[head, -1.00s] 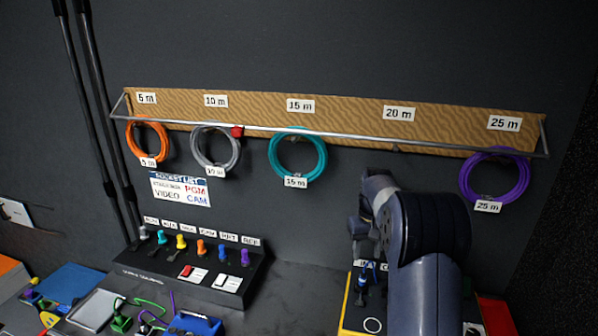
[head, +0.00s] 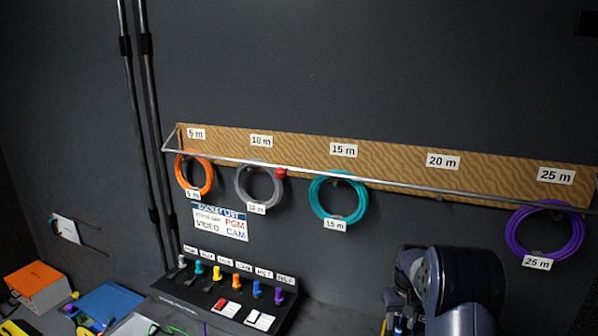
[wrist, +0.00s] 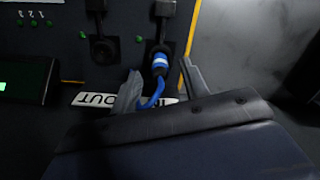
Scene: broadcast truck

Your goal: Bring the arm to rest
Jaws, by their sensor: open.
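My gripper (wrist: 162,82) is open in the wrist view, with its two grey fingers apart. A blue plug (wrist: 160,64) with a white band sits in a dark socket between and just beyond the fingertips. Its blue cable (wrist: 152,98) curls down between the fingers; whether a finger touches it I cannot tell. In the head view my arm (head: 460,285) stands at the lower right, and its gripper end is hidden behind it or below the frame.
A wooden rack (head: 395,165) with a metal rail holds orange, grey, teal and purple cable coils. A black switch panel (head: 225,295) stands left of my arm. An orange box (head: 38,284) and a blue box (head: 108,302) lie at the lower left. The wall above the rack is clear.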

